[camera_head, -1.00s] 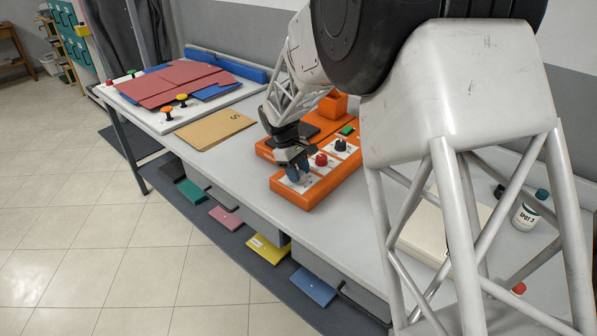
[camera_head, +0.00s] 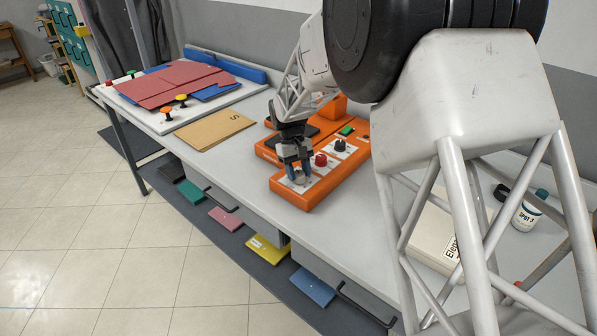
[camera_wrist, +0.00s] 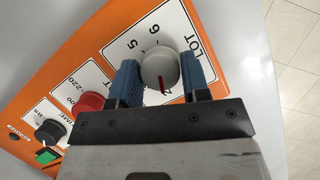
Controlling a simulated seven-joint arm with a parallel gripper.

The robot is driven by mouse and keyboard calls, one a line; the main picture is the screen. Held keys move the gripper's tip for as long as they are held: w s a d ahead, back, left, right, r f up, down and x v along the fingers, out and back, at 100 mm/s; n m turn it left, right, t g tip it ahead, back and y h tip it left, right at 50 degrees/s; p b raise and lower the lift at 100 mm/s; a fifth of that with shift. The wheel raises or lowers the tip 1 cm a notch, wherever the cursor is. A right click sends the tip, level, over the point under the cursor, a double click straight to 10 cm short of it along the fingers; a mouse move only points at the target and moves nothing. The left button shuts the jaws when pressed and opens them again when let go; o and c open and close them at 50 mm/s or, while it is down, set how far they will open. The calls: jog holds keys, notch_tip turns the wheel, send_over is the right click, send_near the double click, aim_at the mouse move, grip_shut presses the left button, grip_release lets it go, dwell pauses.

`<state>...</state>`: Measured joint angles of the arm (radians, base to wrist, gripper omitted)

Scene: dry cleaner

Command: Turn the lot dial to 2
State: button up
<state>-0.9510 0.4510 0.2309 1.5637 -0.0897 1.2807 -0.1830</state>
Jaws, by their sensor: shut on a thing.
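The lot dial (camera_wrist: 160,66) is a round pale knob with a red pointer line, on a white plate marked LOT in the wrist view. The pointer faces the bottom of that view, towards my gripper body. The digits 5 and 6 show on the plate's far side. The marking by the pointer is partly hidden, so I cannot read it surely. My gripper (camera_wrist: 161,83) has its blue fingers on either side of the dial, shut on it.
Beside the dial are a red knob (camera_head: 321,160), a black knob (camera_head: 340,145) and a green button (camera_head: 347,130). A brown envelope (camera_head: 214,131) lies left on the table. A bottle (camera_head: 527,214) stands at the right. The table's front strip is clear.

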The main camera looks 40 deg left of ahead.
jog(key=o, duration=0.9)
jog(key=shift+r, duration=0.1)
jog(key=v, duration=0.7)
jog(key=shift+a+r, duration=0.15)
jog(key=shift+r, duration=0.15)
